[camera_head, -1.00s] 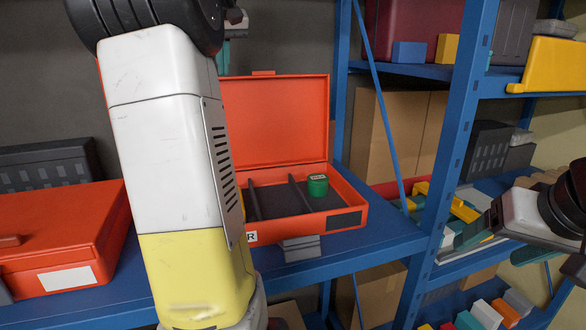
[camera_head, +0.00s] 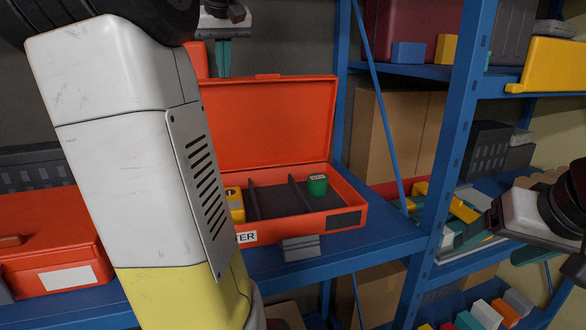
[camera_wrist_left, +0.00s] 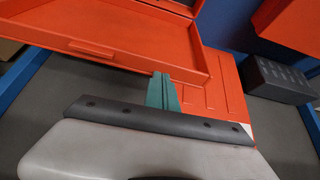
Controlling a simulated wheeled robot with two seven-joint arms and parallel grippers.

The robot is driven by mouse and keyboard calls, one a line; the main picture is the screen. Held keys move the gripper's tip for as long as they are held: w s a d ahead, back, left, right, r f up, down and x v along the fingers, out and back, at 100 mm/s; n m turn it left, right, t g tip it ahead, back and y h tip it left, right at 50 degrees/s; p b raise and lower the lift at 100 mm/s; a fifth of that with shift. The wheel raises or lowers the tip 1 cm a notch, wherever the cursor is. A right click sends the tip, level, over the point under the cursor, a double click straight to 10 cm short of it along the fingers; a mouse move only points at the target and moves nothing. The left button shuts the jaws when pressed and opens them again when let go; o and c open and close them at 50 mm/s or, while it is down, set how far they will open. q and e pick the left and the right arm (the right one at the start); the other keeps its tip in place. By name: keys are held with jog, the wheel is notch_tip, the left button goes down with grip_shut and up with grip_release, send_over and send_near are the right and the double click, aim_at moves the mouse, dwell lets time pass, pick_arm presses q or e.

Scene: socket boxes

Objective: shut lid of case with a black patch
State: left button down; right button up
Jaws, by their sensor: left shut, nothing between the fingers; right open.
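An orange case (camera_head: 357,208) stands on the blue shelf with a black patch (camera_head: 344,221) on its front. Its lid (camera_head: 270,122) stands up, open. Inside are dark dividers, a green round item (camera_head: 317,185) and a yellow item (camera_head: 235,205). My left gripper (camera_head: 222,68) is at the top, near the upper left of the raised lid, its teal fingers pointing down. In the left wrist view the shut, empty fingers (camera_wrist_left: 162,92) are beside an orange panel edge; contact cannot be told.
A closed orange case (camera_head: 50,245) with a white patch is at the left, partly behind my left arm. A grey block (camera_head: 301,247) is at the shelf's front edge. A blue post (camera_head: 455,150) stands right of the open case. A dark box (camera_wrist_left: 275,80) shows in the left wrist view.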

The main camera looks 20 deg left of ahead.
pick_arm(q)
jog(key=shift+s+d+f+g, duration=0.1)
jog(key=shift+s+f+g, duration=0.05)
jog(key=shift+f, duration=0.45)
jog(key=shift+s+f+g, duration=0.1)
jog(key=shift+f+g, duration=0.05)
jog(key=shift+f, duration=0.4)
jog(key=shift+r, duration=0.1)
jog(key=shift+w+r, duration=0.15)
jog(key=shift+r, duration=0.85)
jog(key=shift+w+r, duration=0.1)
jog(key=shift+r, duration=1.45)
